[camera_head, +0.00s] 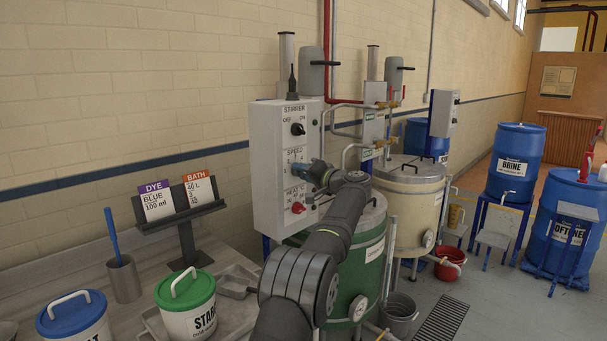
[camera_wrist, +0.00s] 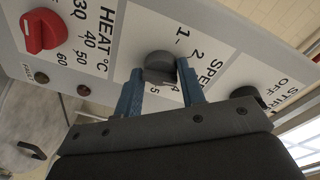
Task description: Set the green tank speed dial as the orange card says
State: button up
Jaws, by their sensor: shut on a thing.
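The white control box (camera_head: 265,165) stands by the green tank (camera_head: 360,265). It bears a black stirrer dial (camera_head: 297,129), the speed dial and a red heat dial (camera_head: 298,208). My gripper (camera_head: 318,172) is at the speed dial, which it hides in the head view. In the wrist view my gripper (camera_wrist: 160,88) has its blue fingers either side of the black speed dial (camera_wrist: 160,66), shut on it.
The purple-topped DYE card (camera_head: 156,200) shares the dark stand (camera_head: 188,216) with the BATH card. The red heat dial (camera_wrist: 45,30) and stirrer dial (camera_wrist: 247,92) flank my fingers. Lidded tubs (camera_head: 187,300) stand on the bench. A cream tank (camera_head: 410,195) stands behind the green one.

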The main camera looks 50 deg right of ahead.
jog(key=shift+r+m, duration=0.15)
jog(key=shift+m, duration=0.65)
jog(key=shift+r, duration=0.1)
jog(key=o, duration=1)
jog(key=shift+c, duration=0.2)
jog(key=s+a, duration=0.1)
jog(key=s, duration=1.6)
jog(key=shift+s+r, duration=0.2)
jog(key=shift+r, duration=0.15)
